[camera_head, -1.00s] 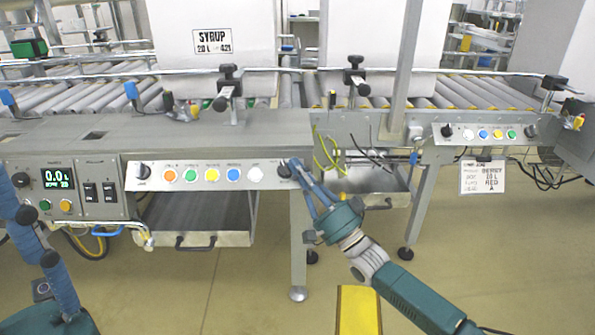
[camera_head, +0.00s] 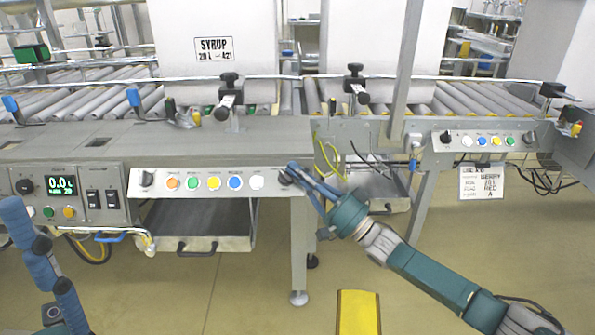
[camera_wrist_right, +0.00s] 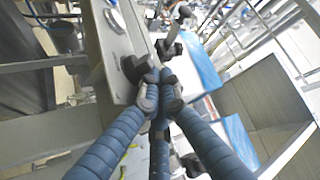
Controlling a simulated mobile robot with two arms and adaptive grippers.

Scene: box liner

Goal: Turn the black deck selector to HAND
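A black selector knob (camera_head: 285,177) sits at the right end of the button panel in the head view. A similar black knob (camera_head: 147,179) is at the panel's left end. Their labels are too small to read. My right gripper (camera_head: 291,171) has its fingertips at the right-end knob. In the right wrist view, the blue ribbed fingers (camera_wrist_right: 160,92) come together right beside the black knob (camera_wrist_right: 134,67); no clear grip on it shows. Blue ribbed parts of my left gripper (camera_head: 38,243) show at the lower left, away from the panel; its opening is unclear.
The panel (camera_head: 210,182) carries several coloured buttons. A display box (camera_head: 60,186) with switches is to its left. A second panel (camera_head: 485,140) with black knobs is farther right. A metal tray (camera_head: 200,232) hangs below. A yellow block (camera_head: 358,312) is on the floor.

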